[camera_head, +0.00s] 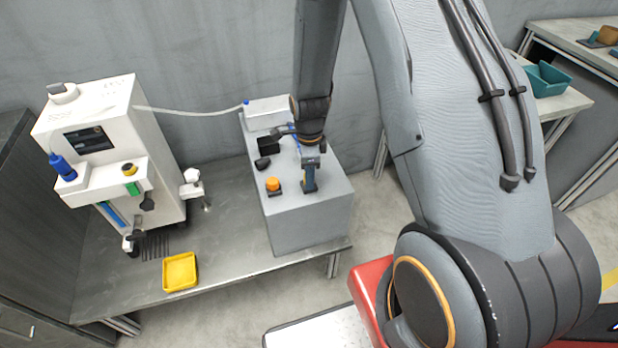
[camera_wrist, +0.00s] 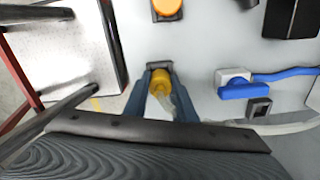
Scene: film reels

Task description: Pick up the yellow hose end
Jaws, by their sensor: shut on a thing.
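The yellow hose end (camera_wrist: 160,82) sits between the two blue fingers of my gripper (camera_wrist: 161,92) in the wrist view. The fingers are shut on it. A pale, see-through hose (camera_wrist: 166,103) runs from it toward the gripper body. A dark holder (camera_wrist: 160,66) is right beside the hose end; I cannot tell whether they touch. In the head view my gripper (camera_head: 310,182) points down at the grey box (camera_head: 318,215), and the hose end cannot be made out clearly there.
An orange button (camera_head: 273,184) and dark fittings (camera_head: 268,146) are close to my gripper on the box. A blue-handled fitting (camera_wrist: 238,90) is to its right in the wrist view. A white machine (camera_head: 105,115) and a yellow tray (camera_head: 181,287) stand on the table at left.

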